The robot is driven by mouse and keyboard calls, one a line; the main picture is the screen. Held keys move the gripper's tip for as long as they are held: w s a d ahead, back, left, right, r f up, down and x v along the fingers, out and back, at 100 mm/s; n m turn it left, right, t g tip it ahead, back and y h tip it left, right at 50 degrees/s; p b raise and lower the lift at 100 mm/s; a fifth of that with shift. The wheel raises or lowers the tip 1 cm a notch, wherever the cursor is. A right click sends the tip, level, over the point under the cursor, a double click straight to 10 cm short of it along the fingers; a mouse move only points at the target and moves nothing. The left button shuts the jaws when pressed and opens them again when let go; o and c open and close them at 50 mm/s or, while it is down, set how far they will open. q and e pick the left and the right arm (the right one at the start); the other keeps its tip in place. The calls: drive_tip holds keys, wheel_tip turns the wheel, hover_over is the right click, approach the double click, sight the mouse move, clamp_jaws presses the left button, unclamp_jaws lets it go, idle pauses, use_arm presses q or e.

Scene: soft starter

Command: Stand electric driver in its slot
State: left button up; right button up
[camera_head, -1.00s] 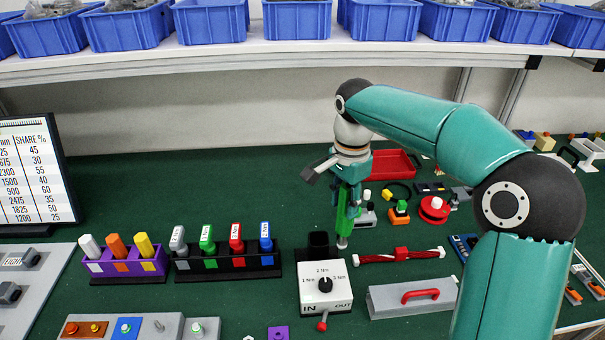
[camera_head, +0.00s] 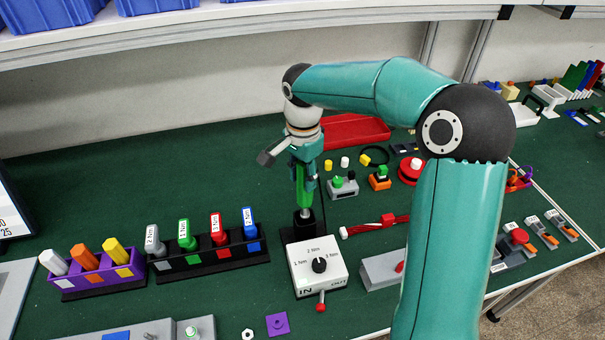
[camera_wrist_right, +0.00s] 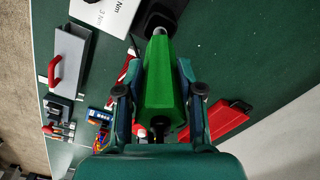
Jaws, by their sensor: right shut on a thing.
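The green electric driver (camera_head: 304,190) hangs upright, nose down, in my right gripper (camera_head: 305,168), which is shut on it. In the right wrist view the driver (camera_wrist_right: 160,80) lies between the two fingers, its grey tip pointing at a black socket. The black slot (camera_head: 290,235) stands behind the white torque box (camera_head: 318,262) with its black dial and red lever. The driver's tip is right over the slot's mouth in the head view; I cannot tell whether it is inside. My left gripper is not in view.
A black rack (camera_head: 210,262) of coloured bits and a purple rack (camera_head: 95,285) stand to the left. A red tray (camera_head: 355,128) lies behind the gripper. A red-and-white tool (camera_head: 375,226) and a grey block with red handle (camera_head: 378,270) lie to the right.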

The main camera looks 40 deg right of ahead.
sight(302, 164)
drive_tip(key=shift+f, duration=0.1)
drive_tip(key=shift+f+b, duration=3.4)
drive_tip(key=shift+f, duration=0.9)
drive_tip(key=o, duration=1.2)
drive_tip(key=shift+a, duration=0.1)
wheel_tip(302, 164, up, 12)
drive_tip(key=shift+f, duration=0.1)
